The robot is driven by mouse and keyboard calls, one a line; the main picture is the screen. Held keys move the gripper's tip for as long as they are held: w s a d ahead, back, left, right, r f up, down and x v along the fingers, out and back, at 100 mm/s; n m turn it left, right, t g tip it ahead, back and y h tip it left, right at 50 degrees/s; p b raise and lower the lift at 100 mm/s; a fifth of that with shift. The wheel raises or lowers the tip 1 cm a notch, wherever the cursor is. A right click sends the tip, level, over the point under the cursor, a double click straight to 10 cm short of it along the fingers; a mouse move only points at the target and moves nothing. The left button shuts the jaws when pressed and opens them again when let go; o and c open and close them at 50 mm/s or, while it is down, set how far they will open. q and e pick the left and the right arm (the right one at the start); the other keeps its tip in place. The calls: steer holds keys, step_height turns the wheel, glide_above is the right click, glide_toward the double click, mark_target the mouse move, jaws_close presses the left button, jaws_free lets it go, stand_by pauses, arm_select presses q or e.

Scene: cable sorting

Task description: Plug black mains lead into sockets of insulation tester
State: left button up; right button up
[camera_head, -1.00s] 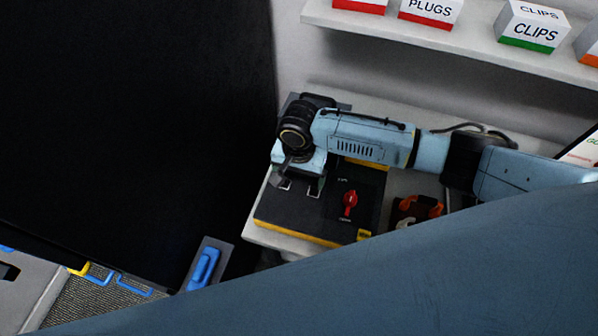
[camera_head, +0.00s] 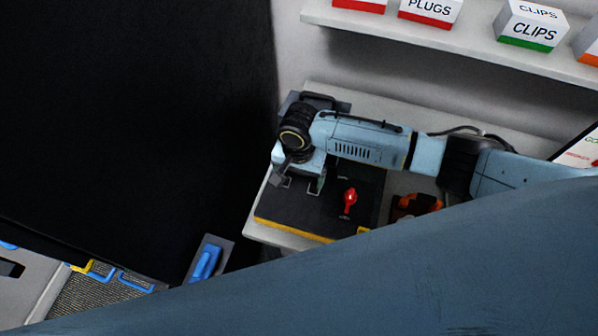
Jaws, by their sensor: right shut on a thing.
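The insulation tester (camera_head: 300,213) is a black box with a yellow lower edge and a red knob (camera_head: 350,198) on its top. It sits on a light bench. My right gripper (camera_head: 283,177) points down over the tester's back left part, near sockets with pale outlines. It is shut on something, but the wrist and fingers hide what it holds. I cannot make out the black mains lead or whether any plug is in a socket. My left gripper is not in view.
A large blue surface covers the lower right and hides the near bench. An orange and black object (camera_head: 416,206) lies right of the tester. A shelf (camera_head: 450,52) with labelled boxes runs above. A blue-handled item (camera_head: 206,262) stands at the lower left.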

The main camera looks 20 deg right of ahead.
steer(key=shift+f+p, duration=0.15)
steer(key=shift+p, duration=0.2)
stand_by(0.3)
steer(key=o, duration=0.8)
steer(key=shift+r+p, duration=0.5)
steer(key=shift+r, duration=3.5)
